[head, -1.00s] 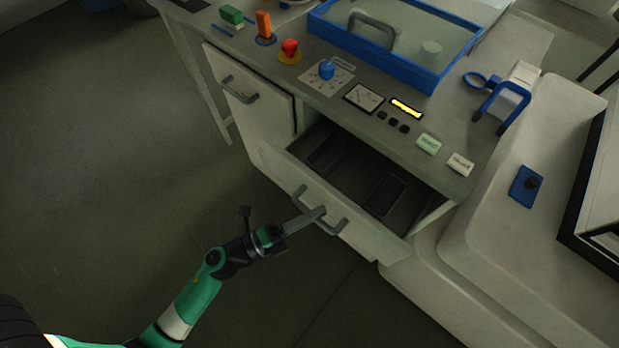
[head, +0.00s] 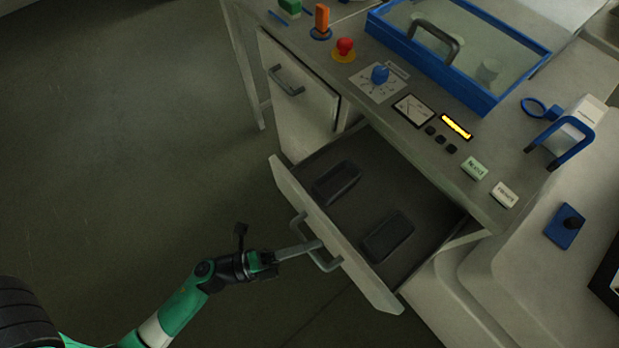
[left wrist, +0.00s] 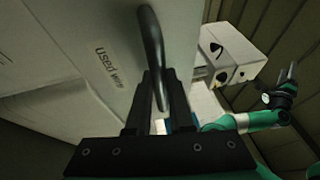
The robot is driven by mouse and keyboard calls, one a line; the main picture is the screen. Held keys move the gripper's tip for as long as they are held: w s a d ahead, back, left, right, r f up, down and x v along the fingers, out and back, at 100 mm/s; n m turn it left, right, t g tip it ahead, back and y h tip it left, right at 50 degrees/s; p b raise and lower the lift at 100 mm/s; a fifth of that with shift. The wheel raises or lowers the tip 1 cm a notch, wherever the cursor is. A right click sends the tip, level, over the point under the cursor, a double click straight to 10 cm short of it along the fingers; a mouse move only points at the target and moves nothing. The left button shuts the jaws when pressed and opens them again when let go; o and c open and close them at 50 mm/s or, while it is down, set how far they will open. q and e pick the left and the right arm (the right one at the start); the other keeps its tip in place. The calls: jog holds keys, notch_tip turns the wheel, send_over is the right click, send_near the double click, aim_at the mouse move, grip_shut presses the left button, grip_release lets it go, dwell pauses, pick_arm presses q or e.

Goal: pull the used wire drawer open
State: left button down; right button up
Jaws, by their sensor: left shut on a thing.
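The used wire drawer (head: 335,238) stands well out of the machine cabinet in the head view, its dark inside showing two black trays. Its grey bar handle (head: 328,262) is on the outer front. My left gripper (head: 312,246) is shut on this handle. In the left wrist view the handle (left wrist: 149,40) runs between the two dark fingers (left wrist: 158,105), beside the label "Used wire" (left wrist: 108,66) on the drawer front. In the left wrist view part of my other arm shows at the right, but its fingers are too small to read.
Above the drawer is the control top with a red button (head: 345,46), a blue knob (head: 380,73) and a blue-framed tank (head: 455,60). A closed cupboard door (head: 298,105) is left of the drawer. The floor (head: 130,130) to the left is clear.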

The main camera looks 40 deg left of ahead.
pick_arm(q)
jog(key=c, duration=0.8)
grip_release()
jog(key=p+v, duration=0.2)
jog(key=v, duration=0.9)
jog(key=shift+s+a, duration=0.2)
